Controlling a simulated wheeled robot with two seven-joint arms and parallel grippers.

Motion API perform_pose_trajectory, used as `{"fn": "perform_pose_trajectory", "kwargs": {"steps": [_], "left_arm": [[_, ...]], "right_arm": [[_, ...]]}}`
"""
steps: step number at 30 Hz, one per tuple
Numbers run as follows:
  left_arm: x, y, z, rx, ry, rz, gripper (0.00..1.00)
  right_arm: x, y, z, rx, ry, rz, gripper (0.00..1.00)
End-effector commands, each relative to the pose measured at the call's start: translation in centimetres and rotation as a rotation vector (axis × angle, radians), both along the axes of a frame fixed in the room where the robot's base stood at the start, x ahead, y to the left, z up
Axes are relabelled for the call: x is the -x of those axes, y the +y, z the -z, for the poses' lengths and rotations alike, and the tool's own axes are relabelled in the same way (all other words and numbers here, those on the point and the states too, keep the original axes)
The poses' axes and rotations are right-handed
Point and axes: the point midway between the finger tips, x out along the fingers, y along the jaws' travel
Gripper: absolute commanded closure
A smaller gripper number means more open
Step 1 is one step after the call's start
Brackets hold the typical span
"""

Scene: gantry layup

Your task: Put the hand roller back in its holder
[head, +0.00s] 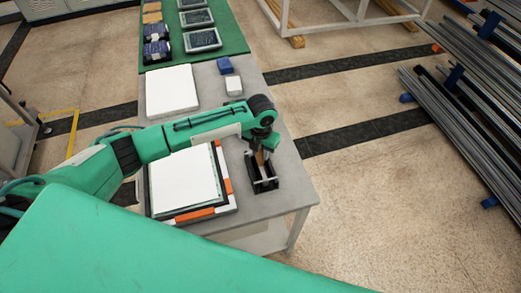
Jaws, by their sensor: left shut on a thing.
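My left gripper (264,152) points down near the right edge of the grey table. It is shut on the hand roller (261,159), of which only a small brownish part shows between the fingers. The holder (265,186) is a small black open frame on the table, directly below the gripper in the picture. The lower part of the roller overlaps the holder in this view. I cannot tell whether it is seated in it or just above it. My right gripper is not in view.
Left of the holder lie white sheets (182,180) on an orange-and-white framed board (203,213). Further back on the grey table (207,88) are a white block (171,90), a blue box (225,66) and a small white box (233,86). A green mat (222,18) carries several dark items.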

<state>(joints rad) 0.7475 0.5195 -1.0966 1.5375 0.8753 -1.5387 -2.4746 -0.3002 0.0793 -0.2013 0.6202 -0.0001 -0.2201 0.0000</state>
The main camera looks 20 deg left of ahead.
Motion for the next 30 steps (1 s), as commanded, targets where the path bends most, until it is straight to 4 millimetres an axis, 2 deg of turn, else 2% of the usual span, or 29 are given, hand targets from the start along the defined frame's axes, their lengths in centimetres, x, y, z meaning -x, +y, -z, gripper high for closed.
{"fn": "perform_pose_trajectory", "kwargs": {"steps": [2,3,6,7,15,19,23,30], "left_arm": [[0.0,0.0,0.2,0.0,-0.001,0.0,0.9],[0.0,0.0,0.2,0.001,-0.001,0.0,0.7],[0.0,0.0,0.1,0.0,-0.001,0.0,0.5],[0.0,0.0,0.1,0.0,-0.001,0.0,0.46],[0.0,0.0,0.2,0.0,0.001,0.0,0.46],[-0.1,0.0,-0.6,0.001,-0.003,0.0,0.46],[-0.1,0.0,-2.6,0.0,-0.005,0.002,0.46],[-0.1,0.0,-8.2,0.001,-0.006,0.002,0.46]], "right_arm": [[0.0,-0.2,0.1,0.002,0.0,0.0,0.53],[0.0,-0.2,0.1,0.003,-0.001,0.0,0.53],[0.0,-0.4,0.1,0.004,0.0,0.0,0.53],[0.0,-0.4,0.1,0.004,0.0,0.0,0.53],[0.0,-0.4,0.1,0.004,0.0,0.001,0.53],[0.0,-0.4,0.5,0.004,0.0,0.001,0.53],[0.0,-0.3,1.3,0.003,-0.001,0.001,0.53],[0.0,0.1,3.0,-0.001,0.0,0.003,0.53]]}}
